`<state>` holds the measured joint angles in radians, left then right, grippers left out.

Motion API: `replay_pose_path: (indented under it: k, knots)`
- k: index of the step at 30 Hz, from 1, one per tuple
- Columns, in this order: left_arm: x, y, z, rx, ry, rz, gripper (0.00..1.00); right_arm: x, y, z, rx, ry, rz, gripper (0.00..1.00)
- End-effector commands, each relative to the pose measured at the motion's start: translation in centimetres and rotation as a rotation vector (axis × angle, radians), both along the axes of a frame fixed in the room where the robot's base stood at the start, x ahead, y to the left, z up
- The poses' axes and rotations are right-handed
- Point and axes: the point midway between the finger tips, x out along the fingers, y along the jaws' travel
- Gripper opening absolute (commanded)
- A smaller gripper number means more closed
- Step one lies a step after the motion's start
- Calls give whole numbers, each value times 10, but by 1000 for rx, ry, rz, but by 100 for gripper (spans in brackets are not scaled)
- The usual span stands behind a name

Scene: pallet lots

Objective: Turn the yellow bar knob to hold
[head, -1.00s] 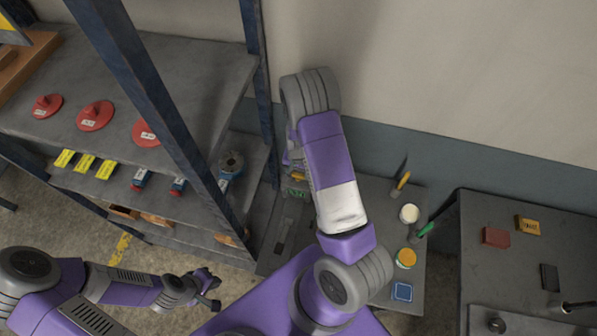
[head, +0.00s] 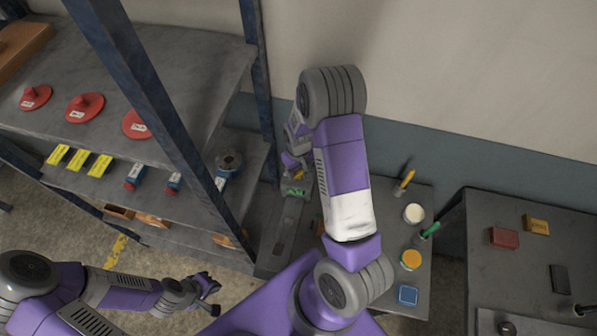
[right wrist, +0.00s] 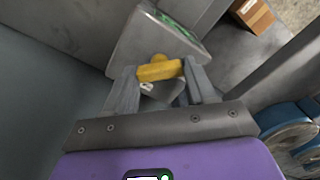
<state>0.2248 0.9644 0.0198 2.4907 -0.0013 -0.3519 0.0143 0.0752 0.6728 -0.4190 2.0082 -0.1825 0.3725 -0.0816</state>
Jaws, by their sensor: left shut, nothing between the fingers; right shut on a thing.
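The yellow bar knob (right wrist: 158,71) sits on the face of a grey box (right wrist: 128,45) with a green label (right wrist: 176,25) in the right wrist view. My right gripper (right wrist: 160,77) is shut on the knob, with one finger at each end of the bar. In the head view a small part of the yellow knob (head: 299,175) shows beside my right gripper (head: 292,168), and my right arm covers much of that area. The marking the knob points to cannot be read. My left gripper (head: 212,292) is shut and empty, low at the left over the floor.
A shelf rack (head: 190,75) with red discs, yellow labels and small blue boxes stands at the left. A blue post (head: 258,75) is close to my right arm. A bench (head: 405,285) with jars and a dark table (head: 520,285) stand at the right.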

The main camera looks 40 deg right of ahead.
Motion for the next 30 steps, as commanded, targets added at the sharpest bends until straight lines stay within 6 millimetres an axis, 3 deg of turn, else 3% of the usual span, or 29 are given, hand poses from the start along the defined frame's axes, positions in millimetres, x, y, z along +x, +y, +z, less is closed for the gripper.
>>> replay_pose_path:
  k: [18, 30]
  knots:
    - [0, 0, -27, 0, 0, 0, 0, 1, -1, 0, -1, -3, 563, 25]
    - [0, 0, -32, 0, 0, 0, 0, 1, -1, 1, -2, -2, 784, 25]
